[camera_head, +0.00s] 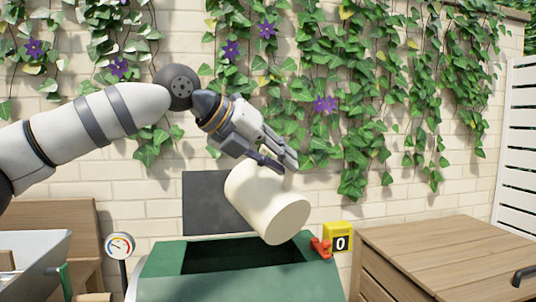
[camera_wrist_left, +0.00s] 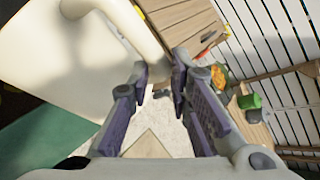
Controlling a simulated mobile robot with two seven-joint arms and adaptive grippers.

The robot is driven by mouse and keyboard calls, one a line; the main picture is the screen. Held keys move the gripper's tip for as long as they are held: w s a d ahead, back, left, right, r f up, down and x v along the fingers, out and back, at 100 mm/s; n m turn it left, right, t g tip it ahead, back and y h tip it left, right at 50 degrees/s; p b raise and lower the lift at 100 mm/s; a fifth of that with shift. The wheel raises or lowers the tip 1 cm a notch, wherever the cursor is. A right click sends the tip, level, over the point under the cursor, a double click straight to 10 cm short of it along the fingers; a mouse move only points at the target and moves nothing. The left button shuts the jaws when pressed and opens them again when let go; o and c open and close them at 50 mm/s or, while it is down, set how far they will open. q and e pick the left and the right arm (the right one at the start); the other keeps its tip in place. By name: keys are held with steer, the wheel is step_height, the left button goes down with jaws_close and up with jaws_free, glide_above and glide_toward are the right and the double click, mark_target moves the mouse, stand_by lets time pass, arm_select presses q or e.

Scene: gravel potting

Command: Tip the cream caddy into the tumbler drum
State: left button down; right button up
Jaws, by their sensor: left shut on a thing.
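The cream caddy (camera_head: 248,197) is a smooth cylinder held tilted in the air above the tumbler drum, with one round end facing down and right. I cannot tell whether that end is its mouth or base. My left gripper (camera_head: 279,163) is shut on the caddy's handle, above its upper side. In the left wrist view the caddy (camera_wrist_left: 48,48) fills the upper left, and its handle runs between the fingers (camera_wrist_left: 162,75). The green tumbler drum (camera_head: 225,289) stands below, its dark rectangular opening facing up. Its contents are hidden. My right gripper is not in view.
A dark panel (camera_head: 207,205) stands behind the opening. A yellow box reading 0 (camera_head: 339,237) and a red part (camera_head: 320,246) sit at the drum's right. A wooden cabinet (camera_head: 445,245) is at right. A dial gauge (camera_head: 120,246) and a grey tub (camera_head: 35,255) are at left.

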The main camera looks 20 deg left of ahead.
arm_select(q)
steer(key=shift+s+d+f+m+t+y, duration=0.8)
steer(key=shift+s+d+m+y, duration=0.6)
steer(key=shift+d, duration=1.25)
step_height(320, 180, down, 11)
steer(key=d+m+t+y, duration=0.1)
steer(key=m+t+y, duration=0.2)
steer(key=m+t, duration=0.1)
steer(key=shift+s+m, duration=0.45)
steer(key=shift+m, duration=0.05)
steer(key=shift+d+r, duration=0.1)
